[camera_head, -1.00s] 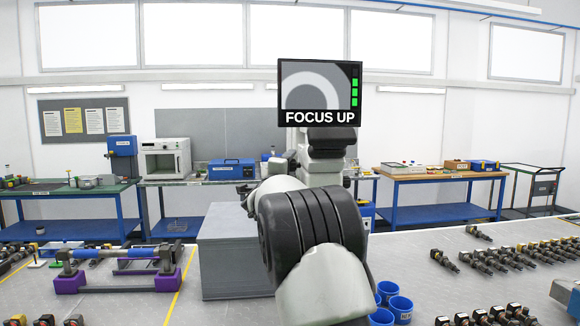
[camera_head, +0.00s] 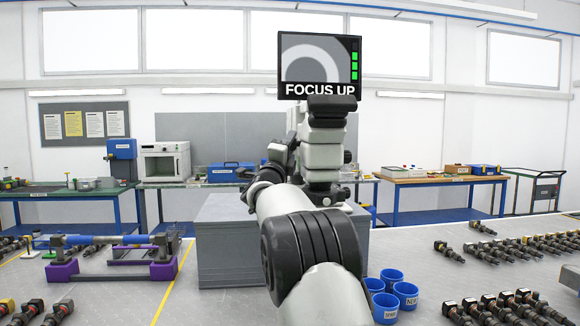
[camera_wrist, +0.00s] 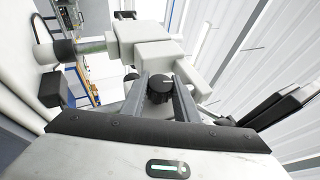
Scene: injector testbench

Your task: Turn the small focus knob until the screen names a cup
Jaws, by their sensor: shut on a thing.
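The screen (camera_head: 320,66) stands on top of the white and black microscope (camera_head: 324,150). It reads FOCUS UP over a pale arc on grey, with several green bars at its right edge, and names no cup. In the wrist view, the small black focus knob (camera_wrist: 159,88) has a white mark on its face and sits between the fingers of my gripper (camera_wrist: 160,86). The fingers are shut on it from both sides. In the head view my arm reaches to the left side of the microscope, and the knob and fingertips cannot be made out.
The microscope stands on a grey block (camera_head: 225,245) on the bench. Blue cups (camera_head: 385,308) stand right of my arm. Rows of injectors (camera_head: 500,250) lie at the right. A purple-footed stand (camera_head: 110,268) is at the left. The yellow-lined bench between is clear.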

